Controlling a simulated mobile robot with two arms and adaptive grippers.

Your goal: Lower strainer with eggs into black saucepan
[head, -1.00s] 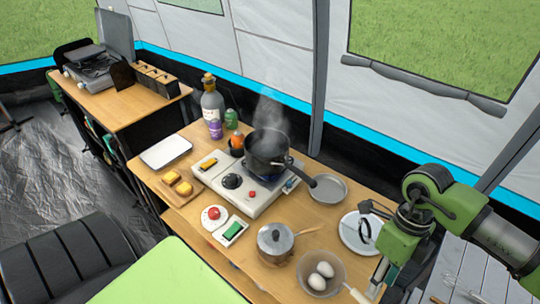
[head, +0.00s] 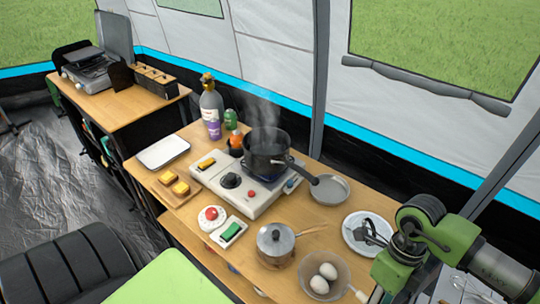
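The strainer (head: 342,274) sits at the front right of the wooden table with two white eggs (head: 327,271) in it. Its pale handle (head: 360,295) points to the lower right, partly behind my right arm. The black saucepan (head: 264,158) stands on the stove, steaming, with its handle pointing right and forward. My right gripper (head: 368,233) is over the white plate, behind and to the right of the strainer and apart from its handle. Its dark fingers look spread and empty. My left gripper is out of view.
A grey pan (head: 329,188) lies right of the stove (head: 232,181), and a white plate (head: 350,224) is under my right gripper. Bottles (head: 211,106) stand behind the stove.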

